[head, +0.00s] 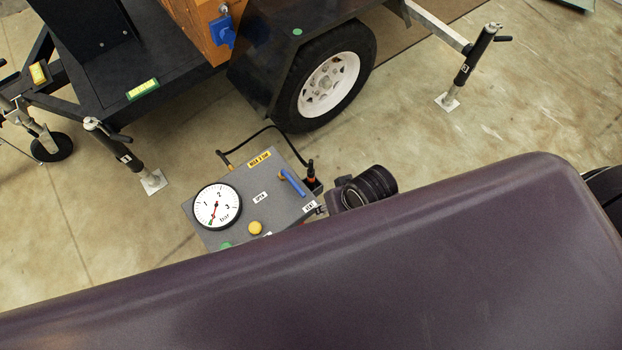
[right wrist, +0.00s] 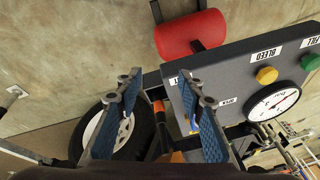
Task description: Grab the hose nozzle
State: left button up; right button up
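The hose nozzle (head: 311,169), black with an orange band, stands in a dark holder (head: 315,187) at the right side of the grey control box (head: 229,177). A black hose loops behind the box. In the right wrist view, an orange and black piece that looks like the nozzle (right wrist: 159,108) shows between the fingers of my right gripper (right wrist: 158,84). The fingers, with blue pads, are spread apart. I see no grip on it. In the head view, my dark right wrist is just right of the box; its fingers are mostly hidden. My left gripper is not in view.
The box carries a pressure gauge (head: 217,206), a blue lever (head: 293,182) and a yellow button (head: 255,228). A red cylinder (right wrist: 190,34) sits beside it in the right wrist view. The trailer wheel (head: 328,84) and stabiliser legs stand behind. Concrete floor on the right is clear.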

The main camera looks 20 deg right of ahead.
aim_at(311, 171)
jog(key=w+a+r+m, duration=0.1)
jog(key=a, duration=0.1)
jog(key=w+a+r+m, duration=0.1)
jog(key=w+a, duration=0.1)
jog(key=w+a+r+m+y, duration=0.1)
jog(key=w+a, duration=0.1)
jog(key=shift+a+r+g, duration=0.25)
jog(key=shift+a+g, duration=0.05)
jog(key=w+m, duration=0.1)
jog(key=m, duration=0.1)
jog(key=w+m+g, duration=0.1)
jog(key=w+m, duration=0.2)
jog(key=shift+a+r+m+g+h, duration=0.15)
jog(key=shift+r+m+g+h, duration=0.15)
jog(key=shift+h, duration=0.1)
jog(key=w+d+m, duration=0.1)
jog(key=w+d+m+h, duration=0.1)
jog(key=d+m, duration=0.1)
jog(key=w+d+m, duration=0.1)
jog(key=m, duration=0.1)
jog(key=shift+w+d+r+g+h, duration=0.3)
jog(key=shift+w+d+r+g, duration=0.05)
jog(key=shift+g, duration=0.05)
jog(key=shift+w+d+f, duration=0.1)
jog(key=shift+d, duration=0.1)
jog(key=shift+f, duration=0.35)
notch_tip(311, 171, down, 7)
jog(key=shift+d+r, duration=0.1)
jog(key=shift+d, duration=0.05)
jog(key=shift+c, duration=0.7)
